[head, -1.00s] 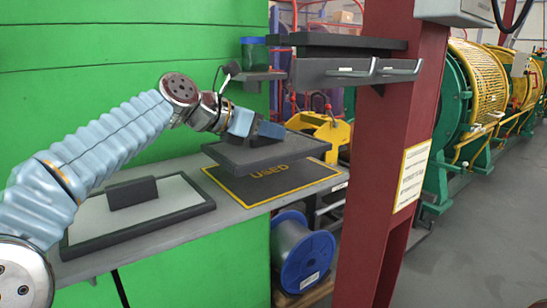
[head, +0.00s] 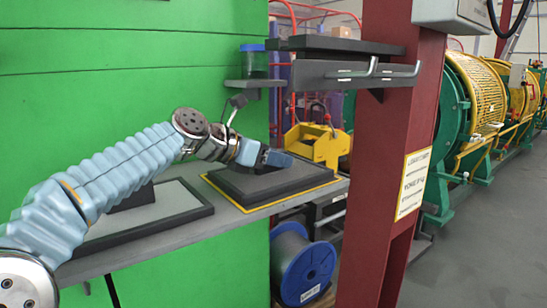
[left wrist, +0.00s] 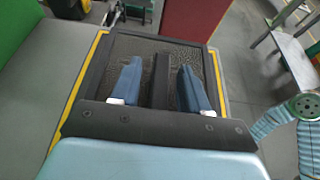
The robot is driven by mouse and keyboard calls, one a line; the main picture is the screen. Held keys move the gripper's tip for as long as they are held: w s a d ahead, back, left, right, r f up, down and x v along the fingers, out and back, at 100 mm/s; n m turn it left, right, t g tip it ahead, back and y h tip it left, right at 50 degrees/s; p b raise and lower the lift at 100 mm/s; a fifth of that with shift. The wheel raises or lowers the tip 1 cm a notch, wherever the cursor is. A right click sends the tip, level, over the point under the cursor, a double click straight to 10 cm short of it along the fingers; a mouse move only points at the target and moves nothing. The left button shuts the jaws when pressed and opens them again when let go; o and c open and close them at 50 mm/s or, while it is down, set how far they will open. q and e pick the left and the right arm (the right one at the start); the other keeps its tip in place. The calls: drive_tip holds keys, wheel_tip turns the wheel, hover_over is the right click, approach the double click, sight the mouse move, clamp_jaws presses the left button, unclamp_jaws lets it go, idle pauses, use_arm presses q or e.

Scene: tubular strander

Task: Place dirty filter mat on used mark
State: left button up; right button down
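The dark dirty filter mat (head: 301,178) lies flat on the used mark (head: 322,187), and the mark's yellow border shows around its edges. The mark's lettering is hidden under it. In the left wrist view the mat (left wrist: 205,68) has a dark frame, a meshed face and a raised bar handle (left wrist: 161,80). My left gripper (head: 284,160) is over the mat. In the left wrist view its two blue fingers (left wrist: 158,67) stand on either side of the handle, with a gap on each side. My right gripper is not in view.
A dark-framed panel with a pale face (head: 178,200) lies on the shelf at left, partly behind my arm. A dark overhead shelf (head: 345,72) and a red column (head: 392,130) stand at right. A yellow device (head: 318,143) is behind the mat. A blue spool (head: 303,262) is below.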

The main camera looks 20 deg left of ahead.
use_arm(q)
drive_tip(key=shift+r, duration=0.2)
drive_tip(key=p+v, duration=0.1)
drive_tip(key=v, duration=1.1)
